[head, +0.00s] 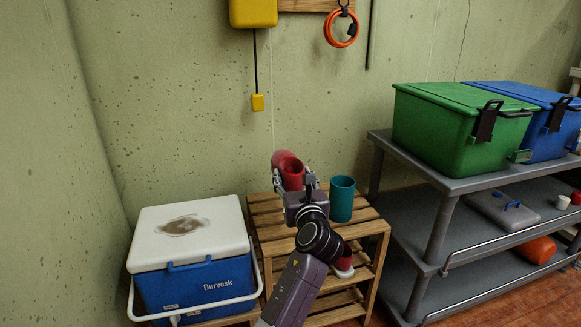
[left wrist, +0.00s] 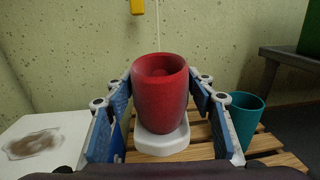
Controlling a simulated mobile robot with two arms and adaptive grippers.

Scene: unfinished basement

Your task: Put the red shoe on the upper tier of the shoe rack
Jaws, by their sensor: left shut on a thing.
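The red shoe (head: 290,172) is between the fingers of my left gripper (head: 293,184), above the back of the slatted wooden shoe rack (head: 272,232). In the left wrist view the red shoe (left wrist: 161,95) shows its round opening and white sole, with the fingers of my left gripper (left wrist: 162,105) shut on its two sides. The sole is over the upper tier's slats; I cannot tell whether it touches them. A teal cup-shaped object (head: 341,199) stands on the upper tier to the right of the shoe. My right gripper is not in view.
A second red, white-soled item (head: 344,264) sits lower on the rack, partly behind my arm. A blue and white cooler (head: 190,262) stands left of the rack. A grey shelf cart (head: 440,182) with green (head: 450,125) and blue bins (head: 555,135) stands right. The upper tier's front left is bare.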

